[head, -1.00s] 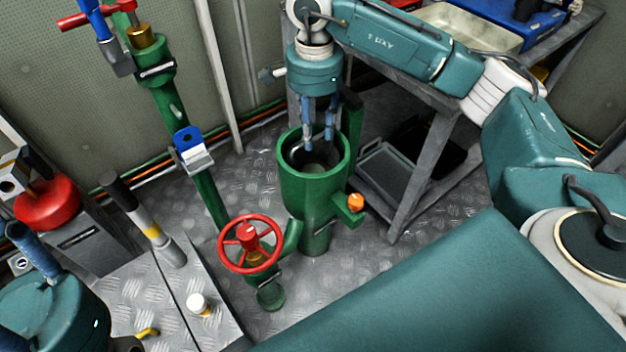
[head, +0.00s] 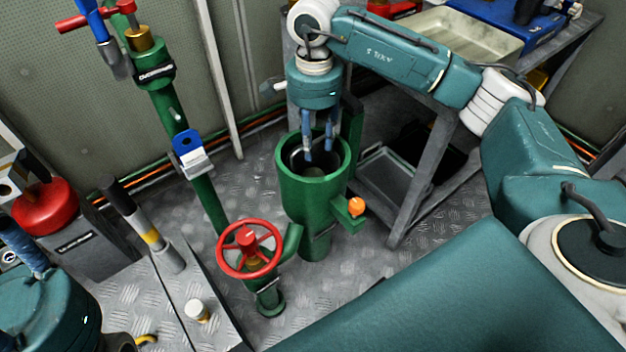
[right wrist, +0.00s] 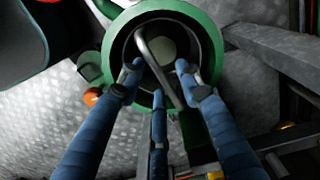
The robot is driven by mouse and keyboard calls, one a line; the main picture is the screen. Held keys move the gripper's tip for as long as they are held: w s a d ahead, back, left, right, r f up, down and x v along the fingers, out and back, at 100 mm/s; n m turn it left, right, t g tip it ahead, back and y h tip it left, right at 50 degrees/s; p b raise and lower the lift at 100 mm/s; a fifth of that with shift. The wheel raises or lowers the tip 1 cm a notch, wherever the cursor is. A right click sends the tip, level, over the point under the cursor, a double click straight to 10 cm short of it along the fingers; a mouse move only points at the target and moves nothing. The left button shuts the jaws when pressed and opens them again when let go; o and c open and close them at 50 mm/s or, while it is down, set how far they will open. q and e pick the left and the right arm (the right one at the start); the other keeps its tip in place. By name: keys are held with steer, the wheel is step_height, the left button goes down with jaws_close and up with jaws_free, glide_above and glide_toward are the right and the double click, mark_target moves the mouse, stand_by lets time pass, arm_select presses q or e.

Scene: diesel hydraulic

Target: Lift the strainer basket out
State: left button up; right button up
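The green strainer housing (head: 306,205) stands upright on the floor with its mouth open. Inside, the strainer basket shows in the right wrist view as a dark round cavity with a pale bottom (right wrist: 165,50). Its grey bail handle (right wrist: 153,62) crosses the mouth at a slant. My right gripper (head: 318,153) points straight down, with its blue fingertips at the mouth. In the right wrist view its fingers (right wrist: 158,88) are spread around the handle, with a visible gap on both sides.
A red handwheel valve (head: 249,248) stands in front of the housing. An orange knob (head: 356,207) sits on its right side. A green pipe (head: 208,200) rises at the left. A grey bench leg (head: 420,185) and a dark tray (head: 385,180) are close on the right.

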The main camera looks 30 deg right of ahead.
jaws_close()
steer(key=shift+r, duration=0.2)
